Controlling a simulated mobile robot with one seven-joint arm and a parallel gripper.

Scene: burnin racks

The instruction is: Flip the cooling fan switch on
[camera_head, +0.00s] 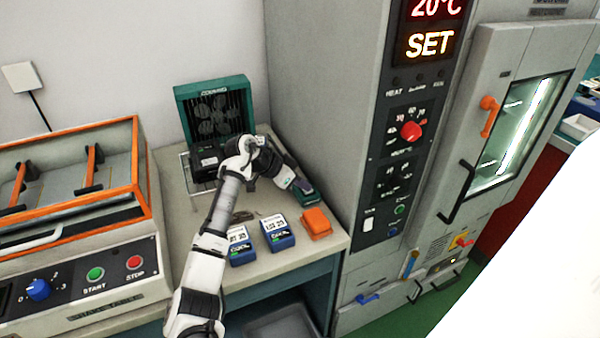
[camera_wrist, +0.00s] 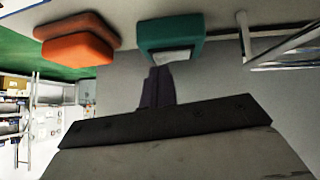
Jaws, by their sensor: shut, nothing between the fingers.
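The teal cooling fan unit (camera_head: 214,90) stands at the back of the bench against the wall, with several round fans behind its grille. A switch on it cannot be made out; my arm and a dark box cover part of its front. My gripper (camera_head: 303,187) is shut and empty, reaching down at the right of the bench, well to the right of the fan unit. In the wrist view its dark fingers (camera_wrist: 158,85) are together, close to a teal block (camera_wrist: 171,36) with a pale face; contact cannot be told. That block (camera_head: 306,197) is partly hidden in the head view.
An orange block (camera_head: 316,223) and two blue-and-white boxes (camera_head: 278,232) (camera_head: 239,247) sit at the bench front. A tall grey oven (camera_head: 325,80) with a white rocker switch (camera_head: 368,224) walls the right side. An orange-rimmed shaker table (camera_head: 75,225) stands left.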

